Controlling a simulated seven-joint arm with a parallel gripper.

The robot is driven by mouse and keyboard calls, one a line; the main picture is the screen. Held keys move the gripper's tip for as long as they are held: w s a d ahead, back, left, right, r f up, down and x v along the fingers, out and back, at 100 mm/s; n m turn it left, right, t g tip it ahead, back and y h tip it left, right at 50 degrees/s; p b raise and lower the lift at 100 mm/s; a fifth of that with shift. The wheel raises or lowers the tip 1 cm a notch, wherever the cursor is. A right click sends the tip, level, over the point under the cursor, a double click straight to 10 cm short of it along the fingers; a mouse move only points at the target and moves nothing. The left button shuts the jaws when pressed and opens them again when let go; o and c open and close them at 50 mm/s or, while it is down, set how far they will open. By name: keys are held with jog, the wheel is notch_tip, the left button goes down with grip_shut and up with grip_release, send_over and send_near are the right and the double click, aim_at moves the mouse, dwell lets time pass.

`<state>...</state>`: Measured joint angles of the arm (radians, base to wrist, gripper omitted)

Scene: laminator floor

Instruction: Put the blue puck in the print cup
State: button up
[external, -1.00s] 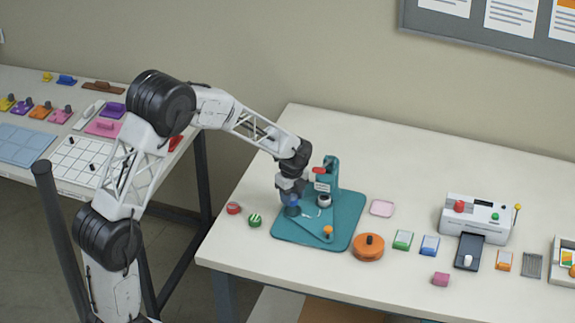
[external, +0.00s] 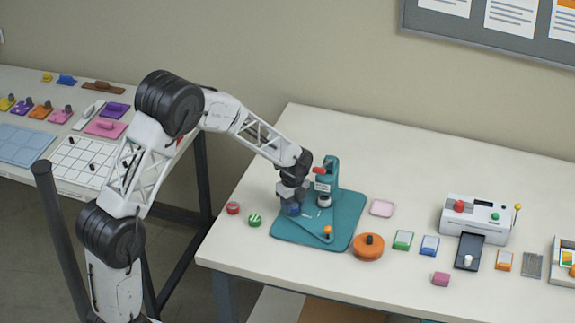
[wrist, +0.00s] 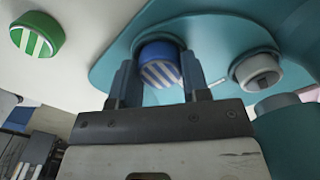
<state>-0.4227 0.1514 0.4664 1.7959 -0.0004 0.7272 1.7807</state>
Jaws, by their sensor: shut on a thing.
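The blue puck (wrist: 160,68), with white stripes on its face, is between the two fingers of my gripper (wrist: 158,64) in the wrist view. My gripper (external: 293,203) is shut on it, low over the left part of the teal press (external: 345,222). A dark teal round rim, which looks like the print cup (wrist: 150,38), shows close around the puck's far side. The puck looks at or inside this rim, but I cannot tell whether it rests on the bottom. In the external view the gripper mostly hides the cup.
A green striped puck (external: 254,220) and a red one (external: 233,208) lie left of the press. The press column (external: 331,175) and a grey-white round part (external: 324,201) stand close right of my gripper.

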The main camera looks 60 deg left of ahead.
aim_at(293, 205)
jog(key=shift+f, duration=0.1)
jog(key=o, duration=0.9)
jog(key=shift+r, duration=0.2)
notch_tip(293, 205, up, 12)
dwell(0.4)
jog(key=shift+d, duration=0.1)
dwell(0.7)
